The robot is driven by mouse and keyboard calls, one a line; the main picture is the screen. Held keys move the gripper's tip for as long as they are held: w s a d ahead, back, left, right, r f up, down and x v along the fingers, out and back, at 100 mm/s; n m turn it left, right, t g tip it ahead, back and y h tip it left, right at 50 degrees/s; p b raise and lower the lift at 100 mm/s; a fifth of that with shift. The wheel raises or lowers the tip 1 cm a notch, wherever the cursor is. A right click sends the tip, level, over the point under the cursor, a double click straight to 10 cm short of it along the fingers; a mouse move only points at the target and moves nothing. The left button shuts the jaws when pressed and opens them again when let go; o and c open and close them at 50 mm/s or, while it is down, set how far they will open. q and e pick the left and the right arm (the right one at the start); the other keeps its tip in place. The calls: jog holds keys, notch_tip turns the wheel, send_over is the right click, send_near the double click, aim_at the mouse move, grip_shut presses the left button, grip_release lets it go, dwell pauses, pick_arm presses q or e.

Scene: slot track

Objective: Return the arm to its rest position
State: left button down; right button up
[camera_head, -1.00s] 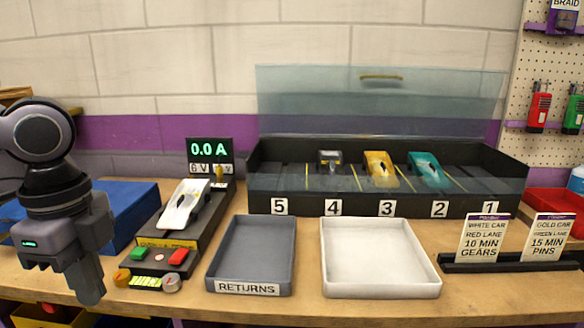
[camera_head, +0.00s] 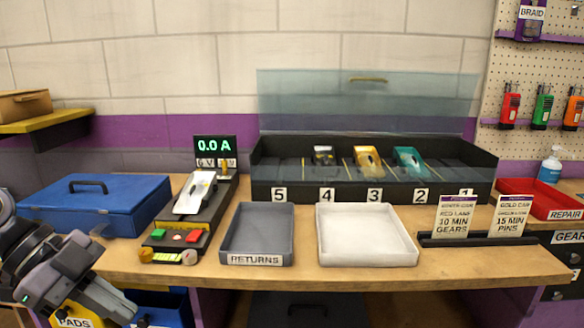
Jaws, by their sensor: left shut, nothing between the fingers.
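My left gripper (camera_head: 128,307) is at the lower left, in front of the bench's front edge and below its top. It is shut with nothing held, angled down to the right. It is apart from the objects on the bench. My left arm (camera_head: 40,252) comes in from the left edge of the view. My right arm and gripper are not in view.
A blue toolbox (camera_head: 95,203) and a test stand with a white car (camera_head: 195,192) are at left. A grey returns tray (camera_head: 257,259) and a white tray (camera_head: 366,258) sit mid-bench. The black case (camera_head: 320,190) holds several cars. Sign cards (camera_head: 458,216) stand at right.

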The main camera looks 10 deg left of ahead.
pick_arm(q)
jog(key=w+a+f+n+t+y+p, duration=0.1)
jog(key=a+f+n+t, duration=0.1)
jog(key=f+n+t, duration=0.5)
jog(key=w+a+f+n+t+y+p, duration=0.15)
jog(key=f+n+t, duration=0.25)
jog(key=f+t, duration=0.4)
jog(key=s+d+f+n+g+y+p, duration=0.1)
jog(key=s+d+f+n+g+y, duration=0.1)
jog(key=s+d+f, duration=0.3)
jog(key=s+d+f+n+g+y+p, duration=0.1)
jog(key=s+d+f+g, duration=0.3)
jog(key=f, duration=0.6)
jog(key=s+d+n, duration=0.1)
jog(key=d, duration=0.1)
jog(key=shift+s+d+y, duration=0.25)
jog(key=shift+d+y, duration=0.05)
jog(key=shift+y, duration=0.05)
